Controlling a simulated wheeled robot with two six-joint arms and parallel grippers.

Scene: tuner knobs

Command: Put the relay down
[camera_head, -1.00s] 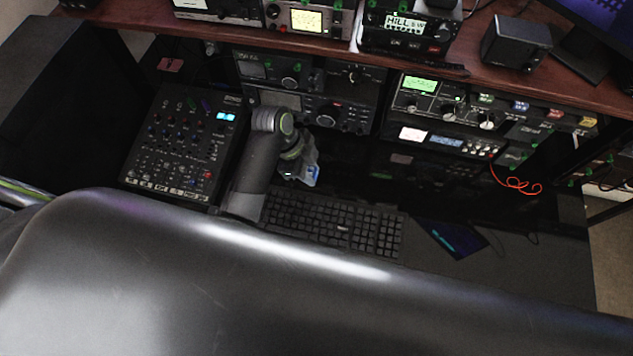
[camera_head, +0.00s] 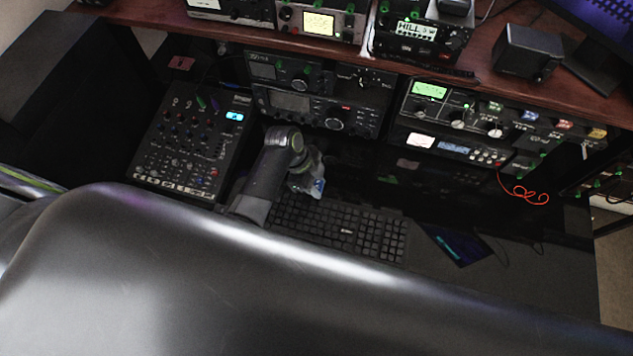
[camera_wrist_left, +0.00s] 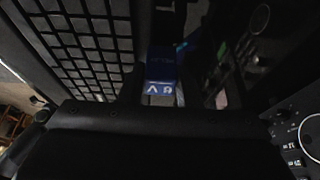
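The relay (camera_wrist_left: 162,72) is a small blue block with a white "6V" marking, seen in the left wrist view between the dark fingers of my left gripper. In the head view, my left gripper (camera_head: 312,184) is low over the desk, just behind the keyboard, with the blue relay (camera_head: 318,187) at its tip. The gripper looks shut on the relay, though the fingers are dark and hard to make out. I cannot tell whether the relay touches the desk. My right gripper is not in view.
A keyboard (camera_head: 345,230) lies just in front of the gripper. A mixer (camera_head: 185,150) stands to the left. Radios (camera_head: 320,105) stand behind, under a wooden shelf (camera_head: 200,28). A dark tablet-like panel (camera_head: 455,243) and a red cable (camera_head: 525,195) lie to the right.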

